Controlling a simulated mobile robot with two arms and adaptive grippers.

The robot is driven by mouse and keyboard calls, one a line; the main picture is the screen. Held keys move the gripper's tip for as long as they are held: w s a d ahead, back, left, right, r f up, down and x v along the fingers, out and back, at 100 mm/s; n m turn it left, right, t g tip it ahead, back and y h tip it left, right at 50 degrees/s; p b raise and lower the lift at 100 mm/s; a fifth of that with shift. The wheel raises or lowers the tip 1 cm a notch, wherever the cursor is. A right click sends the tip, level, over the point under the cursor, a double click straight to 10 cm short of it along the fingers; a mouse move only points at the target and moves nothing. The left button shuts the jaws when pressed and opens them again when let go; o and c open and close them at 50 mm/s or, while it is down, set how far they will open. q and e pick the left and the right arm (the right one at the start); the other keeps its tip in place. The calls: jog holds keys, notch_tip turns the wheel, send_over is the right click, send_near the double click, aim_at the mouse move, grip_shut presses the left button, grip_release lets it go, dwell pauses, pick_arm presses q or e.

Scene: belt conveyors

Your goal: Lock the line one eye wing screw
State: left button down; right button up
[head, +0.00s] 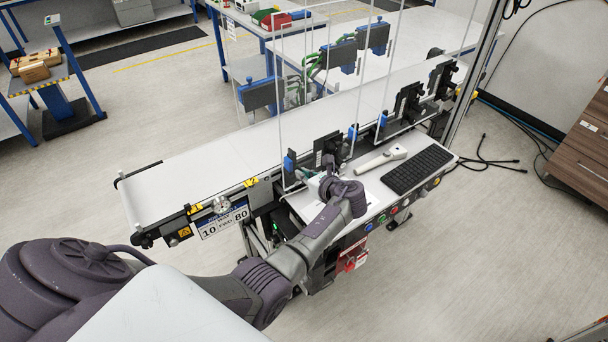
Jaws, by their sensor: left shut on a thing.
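My left arm reaches from the lower left to the near side of the belt conveyor (190,170). My left gripper (314,176) is at the conveyor's near edge, above the shelf and close to a small blue eye fitting (290,160). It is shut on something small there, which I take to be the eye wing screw. The screw itself is too small and too hidden by the gripper to make out. My right gripper is not in view.
A handheld scanner (381,159) and a black keyboard (418,168) lie on the shelf right of my gripper. Black screens (329,149) and thin clear panels stand along the conveyor. Cables (490,160) lie on the right floor. The near right floor is clear.

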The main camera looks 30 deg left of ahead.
pick_arm(q)
jog(key=c, duration=1.3)
grip_release()
jog(key=v, duration=1.2)
jog(key=shift+f, duration=0.1)
jog(key=shift+s, duration=0.1)
